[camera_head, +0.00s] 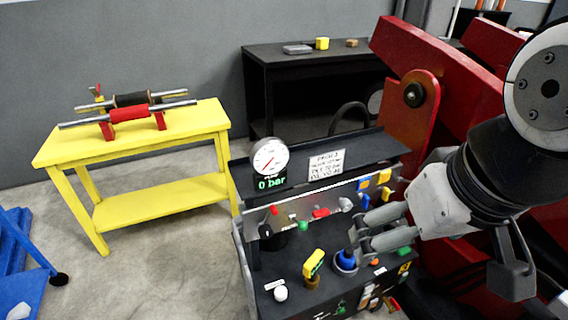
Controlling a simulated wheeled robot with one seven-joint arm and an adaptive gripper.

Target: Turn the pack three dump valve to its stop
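The control panel (262,275) is a dark bench with several small valves and knobs. A yellow-handled valve (314,263) and a blue knob (346,259) stand on its top. A white knob (280,293) sits at the front left. Red (320,212) and green (303,225) handles lie along the back strip. I cannot read which is the pack three dump valve. My gripper (362,233) reaches in from the right, just above and right of the blue knob. Its two fingers are apart, and I see nothing held between them. The fingertips partly hide the panel behind.
A dial gauge (270,160) reads 0 bar, beside a printed sign (326,165) too small to read fully. A large red frame (440,75) stands close behind my arm. A yellow bench (160,190) is at left, a black table (280,58) behind. Open floor lies between.

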